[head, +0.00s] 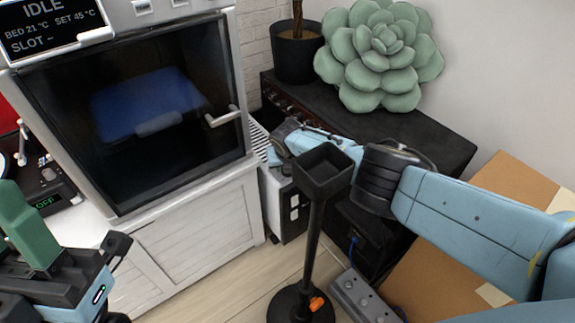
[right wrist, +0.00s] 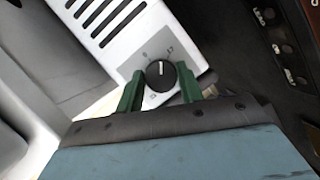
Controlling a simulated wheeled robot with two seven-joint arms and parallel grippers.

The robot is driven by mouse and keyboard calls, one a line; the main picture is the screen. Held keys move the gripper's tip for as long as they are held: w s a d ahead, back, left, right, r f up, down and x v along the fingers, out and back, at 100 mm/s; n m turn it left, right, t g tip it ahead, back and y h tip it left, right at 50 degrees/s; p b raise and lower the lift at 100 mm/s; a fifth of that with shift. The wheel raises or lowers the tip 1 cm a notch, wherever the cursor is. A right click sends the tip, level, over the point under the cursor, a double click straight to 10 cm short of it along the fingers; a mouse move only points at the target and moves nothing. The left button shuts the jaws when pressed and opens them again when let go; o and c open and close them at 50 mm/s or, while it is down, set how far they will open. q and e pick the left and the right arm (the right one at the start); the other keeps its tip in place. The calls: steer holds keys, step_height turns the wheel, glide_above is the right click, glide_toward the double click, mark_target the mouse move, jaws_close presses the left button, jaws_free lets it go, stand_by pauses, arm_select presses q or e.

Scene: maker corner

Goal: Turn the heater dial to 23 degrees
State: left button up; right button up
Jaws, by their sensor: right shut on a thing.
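The heater (head: 271,196) is a white box with a slotted top, standing on the floor beside the white cabinet. In the right wrist view the heater (right wrist: 118,42) shows its slots and a round black dial (right wrist: 161,76). The dial's white mark points roughly up in that view, between small printed numbers; a 17 seems to stand at upper right, the others are hard to read. My right gripper (right wrist: 159,69) is shut on the dial, one green finger on each side. In the head view its fingertips are hidden. My left gripper (head: 18,222) is at the lower left, away from the heater; its jaw gap is unclear.
A black post with a square tray (head: 325,170) stands in front of my right arm. A black cabinet (head: 425,140) carries a succulent (head: 378,60) and a pot (head: 296,55). A cardboard box (head: 510,190) and a grey power strip (head: 362,298) lie at right.

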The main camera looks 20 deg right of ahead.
steer(key=o, duration=1)
